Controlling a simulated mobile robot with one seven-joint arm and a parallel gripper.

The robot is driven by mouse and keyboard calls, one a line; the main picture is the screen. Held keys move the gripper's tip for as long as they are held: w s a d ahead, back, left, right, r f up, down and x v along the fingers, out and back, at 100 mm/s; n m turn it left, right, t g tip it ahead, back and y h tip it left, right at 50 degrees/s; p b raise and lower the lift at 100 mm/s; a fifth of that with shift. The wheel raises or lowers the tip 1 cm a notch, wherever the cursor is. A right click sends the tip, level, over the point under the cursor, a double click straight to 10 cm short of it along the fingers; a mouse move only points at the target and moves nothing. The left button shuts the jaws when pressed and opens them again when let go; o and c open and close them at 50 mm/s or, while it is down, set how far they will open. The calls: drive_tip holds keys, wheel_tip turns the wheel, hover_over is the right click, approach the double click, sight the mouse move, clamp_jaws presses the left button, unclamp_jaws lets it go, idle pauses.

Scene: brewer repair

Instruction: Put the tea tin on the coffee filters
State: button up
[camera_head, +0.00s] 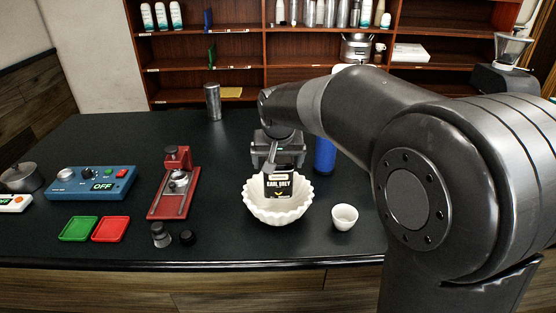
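The tea tin (279,187) is a small black box with a pale top band and "EARL GREY" lettering. It is upright, slightly tilted, within the outline of the coffee filters (263,209), a white fluted stack shaped like a bowl on the dark counter. I cannot tell whether the tin rests on the filters or hangs just above them. My gripper (281,165) points down right at the tin's top. One finger shows at the tin's upper left. Whether the fingers grip the tin is not clear.
A small white cup (344,217) stands right of the filters, a blue cylinder (324,155) behind. A red stand (174,184) is to the left, with a dark tamper (160,235) and a black knob (188,237) in front. A blue control box (95,184) and trays are further left.

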drive_tip(key=shift+o, duration=0.4)
drive_tip(key=shift+s+r, duration=0.1)
drive_tip(key=shift+r, duration=0.4)
drive_tip(key=v, duration=1.1)
drive_tip(key=s+d+f, duration=0.3)
drive_tip(key=s+d, duration=0.1)
drive_tip(key=s, duration=0.4)
drive_tip(key=s+d+f, duration=0.3)
drive_tip(key=s+d, duration=0.1)
drive_tip(key=s, duration=0.4)
drive_tip(key=s+d+f+t, duration=0.1)
drive_tip(key=s+d+f, duration=0.3)
drive_tip(key=s, duration=0.4)
drive_tip(key=shift+s+d, duration=0.25)
